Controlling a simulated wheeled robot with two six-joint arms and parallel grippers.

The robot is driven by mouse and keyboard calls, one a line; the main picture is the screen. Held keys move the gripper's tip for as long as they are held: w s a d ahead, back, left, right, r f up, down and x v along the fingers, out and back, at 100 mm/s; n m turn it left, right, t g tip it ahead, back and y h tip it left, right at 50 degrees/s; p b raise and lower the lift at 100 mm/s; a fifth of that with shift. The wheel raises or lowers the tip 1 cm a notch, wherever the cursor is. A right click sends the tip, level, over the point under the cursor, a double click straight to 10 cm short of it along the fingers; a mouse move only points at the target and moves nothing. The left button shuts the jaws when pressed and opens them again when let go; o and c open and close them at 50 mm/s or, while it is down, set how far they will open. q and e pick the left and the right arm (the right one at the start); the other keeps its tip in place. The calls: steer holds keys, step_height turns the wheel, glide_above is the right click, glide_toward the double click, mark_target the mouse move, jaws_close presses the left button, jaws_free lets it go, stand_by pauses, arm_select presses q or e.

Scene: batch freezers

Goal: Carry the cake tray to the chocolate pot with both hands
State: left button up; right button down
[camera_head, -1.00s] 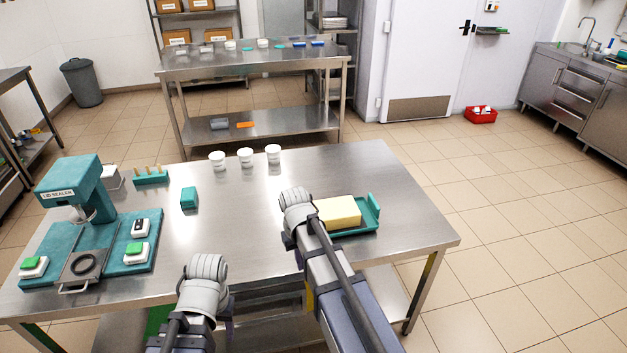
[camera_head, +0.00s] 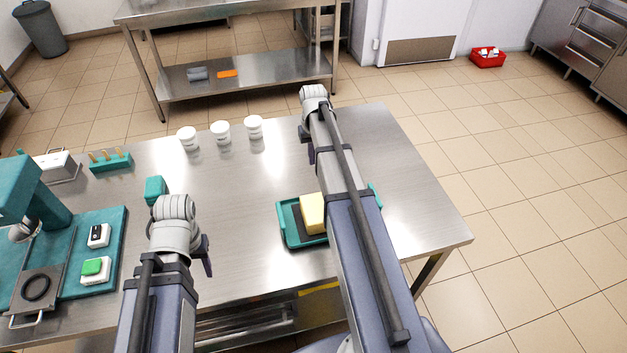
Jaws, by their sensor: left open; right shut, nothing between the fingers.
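The teal cake tray (camera_head: 284,224) lies on the steel table, with a yellow block of cake (camera_head: 311,213) on it. My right forearm passes over the tray and hides its right part. My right gripper (camera_head: 310,150) is beyond the tray, towards the table's far edge; it is shut and empty, its fingers mostly hidden behind the wrist. My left gripper (camera_head: 206,258) is open and empty, left of the tray and apart from it; its wrist hides most of the fingers. I cannot make out a chocolate pot.
Three white tubs (camera_head: 221,132) stand near the table's back edge. A teal lid sealer (camera_head: 35,200) with buttons stands at the left. A small teal block (camera_head: 155,189) and a teal holder (camera_head: 110,161) are nearby. The table's right side (camera_head: 420,205) is clear.

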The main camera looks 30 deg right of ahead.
arm_select(q)
steer(key=shift+s+f, duration=0.1)
arm_select(e)
steer(key=shift+s+a, duration=0.1)
arm_select(q)
step_height(320, 180, down, 10)
steer(key=b, duration=1)
arm_select(e)
step_height(320, 180, down, 10)
arm_select(q)
steer(key=shift+f, duration=0.15)
arm_select(e)
steer(key=shift+s+f, duration=0.2)
steer(key=shift+s, duration=0.1)
arm_select(q)
steer(key=shift+r, duration=0.3)
arm_select(e)
steer(key=s, duration=0.2)
steer(key=s+a, duration=0.1)
steer(key=shift+s+r, duration=0.2)
steer(key=shift+r, duration=0.1)
